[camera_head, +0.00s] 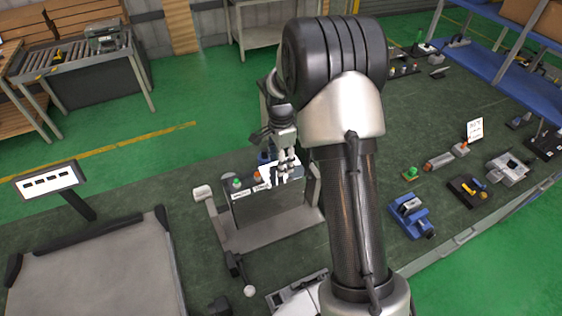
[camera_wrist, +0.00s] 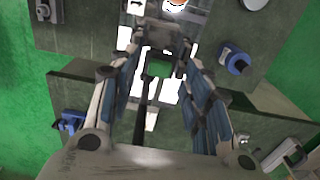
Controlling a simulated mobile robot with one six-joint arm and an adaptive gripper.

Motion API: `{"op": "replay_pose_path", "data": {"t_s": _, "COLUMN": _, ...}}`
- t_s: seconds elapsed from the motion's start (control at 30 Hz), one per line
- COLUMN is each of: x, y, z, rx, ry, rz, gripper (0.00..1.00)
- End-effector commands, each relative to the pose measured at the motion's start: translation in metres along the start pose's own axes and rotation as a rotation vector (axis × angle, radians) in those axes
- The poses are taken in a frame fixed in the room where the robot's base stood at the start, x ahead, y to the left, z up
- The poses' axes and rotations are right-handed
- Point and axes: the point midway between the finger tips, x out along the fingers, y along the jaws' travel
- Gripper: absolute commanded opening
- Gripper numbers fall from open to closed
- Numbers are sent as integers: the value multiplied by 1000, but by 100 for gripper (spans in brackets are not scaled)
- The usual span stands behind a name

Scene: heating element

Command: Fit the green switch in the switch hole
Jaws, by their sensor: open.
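My gripper (camera_head: 285,160) is over the top right of a grey box-shaped unit (camera_head: 262,212) on the bench. In the wrist view its fingers (camera_wrist: 158,50) are spread apart. A green block, which looks like the green switch (camera_wrist: 158,66), shows between the fingertips; I cannot tell whether it touches them or sits in a hole. The top of the unit is very bright white around it, so the switch hole cannot be made out. In the head view my gripper hides this spot. A green knob (camera_head: 237,184) and an orange knob (camera_head: 257,176) are on the unit's top left.
Another small green part (camera_head: 411,173) lies on the bench to the right, near a blue vise-like device (camera_head: 411,215) and a dark tray (camera_head: 469,191). A grey platform (camera_head: 95,270) is at the left front. A blue round part (camera_wrist: 235,60) shows in the wrist view.

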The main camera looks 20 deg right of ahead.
Motion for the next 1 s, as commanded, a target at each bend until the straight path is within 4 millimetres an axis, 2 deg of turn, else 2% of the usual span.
{"op": "replay_pose_path", "data": {"t_s": 0.3, "x": -68, "y": -1, "z": 0, "rx": 0, "ry": 1, "rz": -6, "gripper": 44}}
{"op": "replay_pose_path", "data": {"t_s": 0.5, "x": -98, "y": 0, "z": 0, "rx": 0, "ry": 1, "rz": -2, "gripper": 44}}
{"op": "replay_pose_path", "data": {"t_s": 0.7, "x": -108, "y": 0, "z": 0, "rx": 0, "ry": 0, "rz": -1, "gripper": 44}}
{"op": "replay_pose_path", "data": {"t_s": 1.0, "x": -108, "y": 0, "z": 0, "rx": 0, "ry": 0, "rz": -1, "gripper": 44}}
